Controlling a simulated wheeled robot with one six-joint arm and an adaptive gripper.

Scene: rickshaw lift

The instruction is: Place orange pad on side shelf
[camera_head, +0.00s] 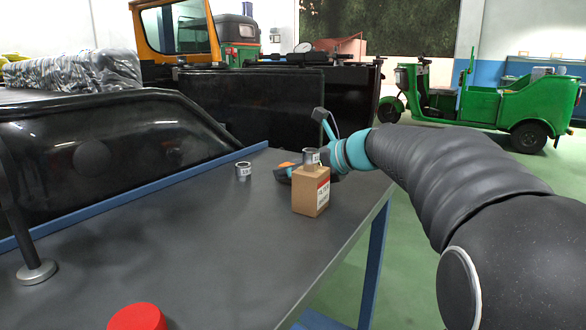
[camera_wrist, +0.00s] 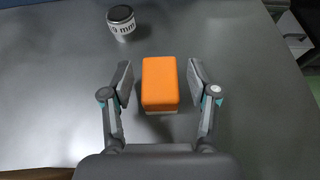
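The orange pad (camera_wrist: 160,82) is a small block with a pale base, lying on the grey table (camera_head: 190,255). In the wrist view it sits between the two fingers of my gripper (camera_wrist: 160,84), with a gap on each side. The gripper is open and holds nothing. In the head view only a bit of orange (camera_head: 286,165) shows behind a cardboard box, and my gripper there is mostly hidden by that box. I cannot make out a side shelf for certain.
A red round object (camera_head: 137,318) is at the near edge. The table middle is clear.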

